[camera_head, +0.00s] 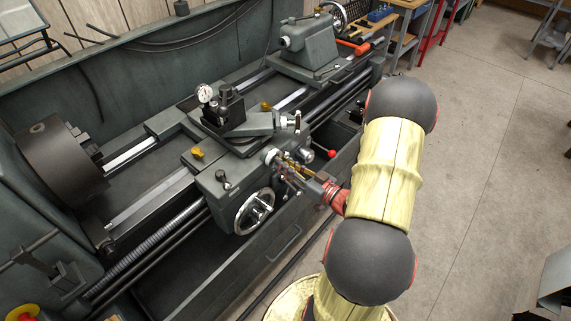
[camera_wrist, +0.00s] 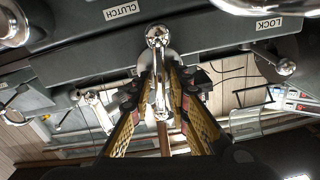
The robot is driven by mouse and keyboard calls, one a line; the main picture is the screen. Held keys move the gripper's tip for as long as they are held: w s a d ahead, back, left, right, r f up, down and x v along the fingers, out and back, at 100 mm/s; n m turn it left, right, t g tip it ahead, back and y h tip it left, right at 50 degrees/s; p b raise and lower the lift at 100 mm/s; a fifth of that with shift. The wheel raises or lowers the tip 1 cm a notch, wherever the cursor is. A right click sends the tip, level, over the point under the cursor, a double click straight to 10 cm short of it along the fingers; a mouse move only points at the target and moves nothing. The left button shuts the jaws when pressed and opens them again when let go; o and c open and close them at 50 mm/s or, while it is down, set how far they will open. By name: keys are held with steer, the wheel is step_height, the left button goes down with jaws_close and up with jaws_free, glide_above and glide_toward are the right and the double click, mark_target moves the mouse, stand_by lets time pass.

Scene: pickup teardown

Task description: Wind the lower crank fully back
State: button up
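The lower crank (camera_head: 270,156) is a chrome hub and arm on the front of the lathe carriage, below the upper crank (camera_head: 297,119). In the wrist view its chrome ball end (camera_wrist: 157,36) is just past my fingertips, with a slim shiny arm running down. My gripper (camera_head: 284,162) is at this crank, its yellow-patterned fingers (camera_wrist: 163,72) on either side of a pale metal part. The gap between the tips is narrow. I cannot tell whether both fingers touch that part. My fingers partly hide the crank in the head view.
A large handwheel (camera_head: 254,211) is below left of my gripper. A red-knobbed lever (camera_head: 331,153) stands close on its right. Labels CLUTCH (camera_wrist: 121,11) and LOCK (camera_wrist: 269,23) appear upside down in the wrist view. Open concrete floor (camera_head: 478,190) lies to the right.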

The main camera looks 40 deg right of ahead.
jaws_close()
steer(key=shift+a+n+b, duration=0.1)
steer(key=shift+n+b, duration=0.3)
steer(key=shift+n, duration=0.8)
steer(key=shift+o, duration=2)
jaws_free()
